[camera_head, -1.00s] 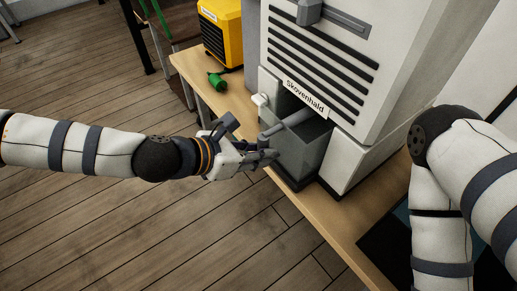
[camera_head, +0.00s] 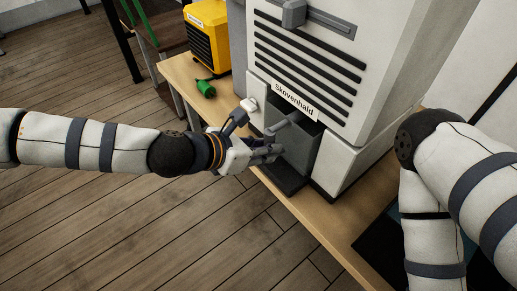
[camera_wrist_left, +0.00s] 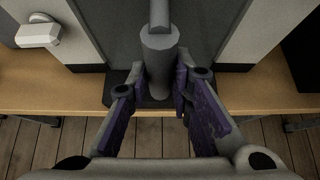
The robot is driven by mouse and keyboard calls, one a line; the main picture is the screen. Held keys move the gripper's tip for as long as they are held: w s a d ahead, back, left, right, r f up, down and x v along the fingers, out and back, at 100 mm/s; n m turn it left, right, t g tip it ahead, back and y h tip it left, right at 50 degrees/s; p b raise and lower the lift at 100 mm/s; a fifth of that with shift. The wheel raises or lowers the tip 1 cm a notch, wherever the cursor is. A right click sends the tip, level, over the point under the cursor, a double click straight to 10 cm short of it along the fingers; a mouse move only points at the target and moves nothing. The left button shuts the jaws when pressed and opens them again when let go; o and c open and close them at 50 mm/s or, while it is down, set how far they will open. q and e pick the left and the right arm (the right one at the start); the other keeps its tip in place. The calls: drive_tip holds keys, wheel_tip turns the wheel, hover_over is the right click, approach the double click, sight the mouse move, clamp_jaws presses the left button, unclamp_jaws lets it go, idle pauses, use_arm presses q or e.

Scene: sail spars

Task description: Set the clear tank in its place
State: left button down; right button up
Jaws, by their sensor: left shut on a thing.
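The clear tank (camera_head: 301,149) is a smoky grey box in the lower front bay of the tall white machine labelled Skovenhald (camera_head: 330,90). It stands upright, and its back part is hidden in the bay. In the left wrist view the fingers close on either side of a grey cylinder of the tank (camera_wrist_left: 160,62). My right gripper is out of view; only my right arm shows.
A dark base ledge (camera_head: 284,179) juts out under the bay. A white knob (camera_head: 249,104) sits left of the opening. A green object (camera_head: 206,88) and a yellow unit (camera_head: 208,38) are further left on the wooden table (camera_head: 335,222). Open floor lies in front.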

use_arm(q)
drive_tip(key=shift+w+d, duration=0.5)
drive_tip(key=shift+d, duration=0.15)
drive_tip(key=c, duration=1.3)
unclamp_jaws()
drive_tip(key=shift+c, duration=0.2)
drive_tip(key=shift+s+a, duration=0.1)
drive_tip(key=v, duration=1.2)
drive_tip(key=shift+r, duration=0.1)
